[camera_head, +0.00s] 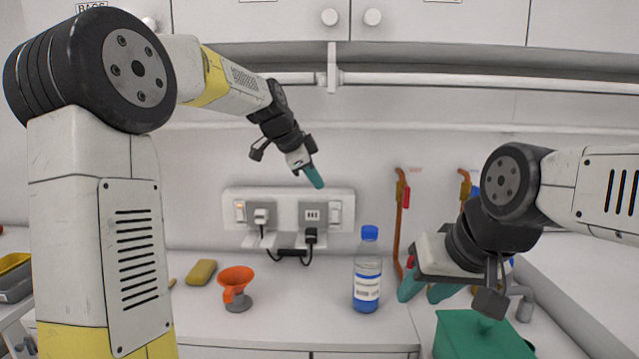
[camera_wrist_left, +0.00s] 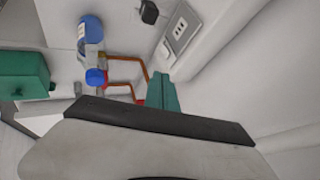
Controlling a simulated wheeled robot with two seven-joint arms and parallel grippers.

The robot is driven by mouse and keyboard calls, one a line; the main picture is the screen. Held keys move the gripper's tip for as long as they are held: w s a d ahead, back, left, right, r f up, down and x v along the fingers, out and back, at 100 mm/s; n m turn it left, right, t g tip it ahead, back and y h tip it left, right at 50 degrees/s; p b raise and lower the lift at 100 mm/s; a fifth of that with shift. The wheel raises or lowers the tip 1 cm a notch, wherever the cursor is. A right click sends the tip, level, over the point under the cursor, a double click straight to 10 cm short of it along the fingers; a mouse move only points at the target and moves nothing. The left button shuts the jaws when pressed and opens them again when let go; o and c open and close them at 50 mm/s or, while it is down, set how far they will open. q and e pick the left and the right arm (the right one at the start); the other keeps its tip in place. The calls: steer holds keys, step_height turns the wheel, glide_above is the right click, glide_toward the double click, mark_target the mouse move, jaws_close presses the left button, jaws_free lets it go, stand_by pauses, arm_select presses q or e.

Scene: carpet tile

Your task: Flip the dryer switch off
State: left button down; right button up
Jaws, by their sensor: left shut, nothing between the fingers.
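A white wall socket panel (camera_head: 285,211) is on the back wall. It has a left switch (camera_head: 240,211) with a small orange light and a right switch (camera_head: 335,213). No label naming the dryer is readable. A white plug (camera_head: 261,217) sits in the left socket and a black plug (camera_head: 311,236) hangs below the right one. My left gripper (camera_head: 316,181) is shut and empty, its teal tips just above the panel's right part, apparently short of it. The panel also shows in the left wrist view (camera_wrist_left: 182,30), above the shut fingers. My right gripper (camera_head: 427,290) is open and empty at the right.
A blue-capped bottle (camera_head: 367,275), an orange funnel-like item (camera_head: 236,282) and a yellow sponge (camera_head: 201,272) stand on the counter. A green box (camera_head: 478,336) is below my right gripper. Copper taps (camera_head: 401,215) and a pipe (camera_head: 440,82) run along the wall.

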arm_select(q)
steer(key=s+a+f+n+y, duration=0.1)
steer(key=s+a+f+n, duration=0.2)
steer(key=s, duration=0.8)
steer(key=s+a+f+n+y, duration=0.1)
steer(key=s+a+f+n, duration=0.1)
steer(key=s+a+n, duration=0.2)
steer(key=s+a+f+n, duration=0.3)
steer(key=s+n, duration=0.6)
steer(key=s, duration=0.9)
steer(key=shift+a+f+y, duration=0.3)
steer(key=shift+y, duration=0.1)
